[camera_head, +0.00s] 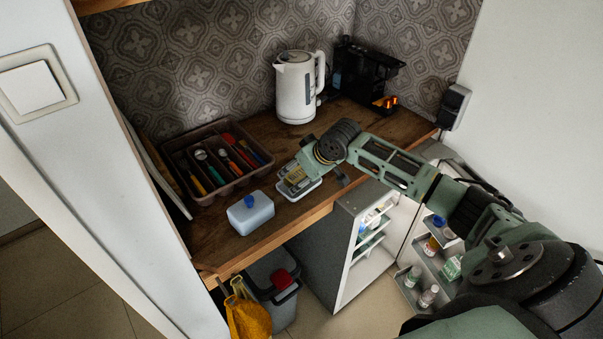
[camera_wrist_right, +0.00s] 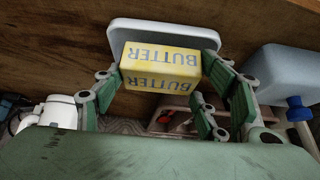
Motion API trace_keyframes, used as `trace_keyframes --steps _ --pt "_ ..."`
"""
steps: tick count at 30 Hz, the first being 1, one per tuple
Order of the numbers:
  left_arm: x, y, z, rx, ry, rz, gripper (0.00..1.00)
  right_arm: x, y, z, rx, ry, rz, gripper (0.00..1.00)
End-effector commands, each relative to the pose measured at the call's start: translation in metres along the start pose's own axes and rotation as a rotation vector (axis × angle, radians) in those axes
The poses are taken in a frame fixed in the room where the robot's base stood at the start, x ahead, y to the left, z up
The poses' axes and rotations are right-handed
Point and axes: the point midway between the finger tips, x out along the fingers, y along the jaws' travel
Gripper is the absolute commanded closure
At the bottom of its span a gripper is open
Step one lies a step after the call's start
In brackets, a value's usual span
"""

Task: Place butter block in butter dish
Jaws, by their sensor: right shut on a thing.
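My right gripper (camera_head: 299,172) is shut on a yellow butter block (camera_wrist_right: 160,66) with blue BUTTER lettering, held between its fingers in the right wrist view. The white butter dish base (camera_head: 300,193) lies on the wooden counter right under the gripper; its pale tray also shows behind the block in the right wrist view (camera_wrist_right: 140,29). Whether the block touches the dish, I cannot tell. The pale blue butter dish lid (camera_head: 251,215) with a blue knob stands on the counter left of the base, and shows at the right of the wrist view (camera_wrist_right: 295,72). My left gripper is not in view.
A brown cutlery tray (camera_head: 207,193) with several utensils stands at the left. A white kettle (camera_head: 295,92) and a black coffee machine (camera_head: 362,75) stand at the back. An open fridge (camera_head: 350,250) is below the counter, beside a grey bin (camera_head: 276,300).

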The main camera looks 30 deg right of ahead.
Motion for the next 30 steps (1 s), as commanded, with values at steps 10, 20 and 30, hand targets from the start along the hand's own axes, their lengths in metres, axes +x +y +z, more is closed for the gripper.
trace_keyframes --steps 10,20,30 --pt "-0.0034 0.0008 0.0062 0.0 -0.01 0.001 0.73 0.0089 0.0 0.0051 -0.001 0.004 0.0 0.66" --pt "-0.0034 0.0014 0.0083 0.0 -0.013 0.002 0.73 0.011 -0.0001 0.0071 -0.001 0.002 -0.001 0.17" --pt "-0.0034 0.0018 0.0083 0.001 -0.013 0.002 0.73 0.0102 -0.0002 0.0064 -0.001 0.002 -0.001 0.15"
